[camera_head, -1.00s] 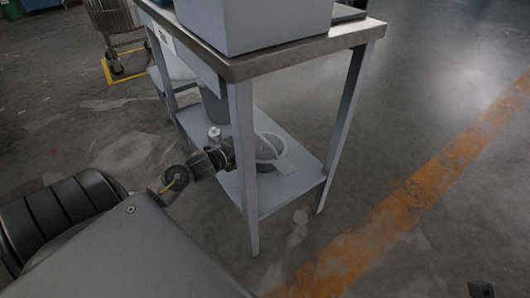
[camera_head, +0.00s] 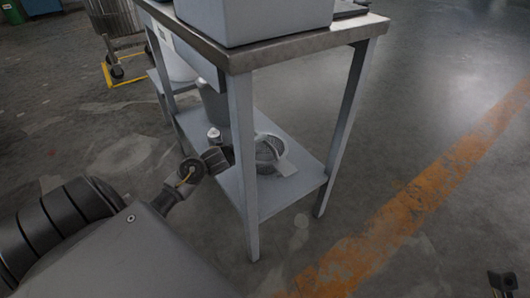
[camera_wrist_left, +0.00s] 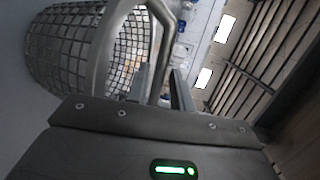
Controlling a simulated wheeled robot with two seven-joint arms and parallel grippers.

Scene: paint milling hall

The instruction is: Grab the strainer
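The strainer (camera_head: 268,152) sits on the table's lower shelf, partly hidden by the front leg. In the left wrist view it is a round metal mesh basket (camera_wrist_left: 62,50) at upper left, with a curved grey handle (camera_wrist_left: 172,22). My left gripper (camera_wrist_left: 162,88) has its fingers apart, and the handle bar runs down toward the gap between them. Whether a finger touches it I cannot tell. In the head view the left gripper (camera_head: 229,154) is low beside the leg, left of the strainer. My right gripper (camera_head: 503,284) is at the bottom right corner, small and dark.
The metal table (camera_head: 300,54) carries a large grey box (camera_head: 262,22); its legs and top edge stand close to my left arm. A small white-topped bottle (camera_head: 214,136) and a grey bucket (camera_head: 213,100) stand on the shelf. The floor to the right is clear.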

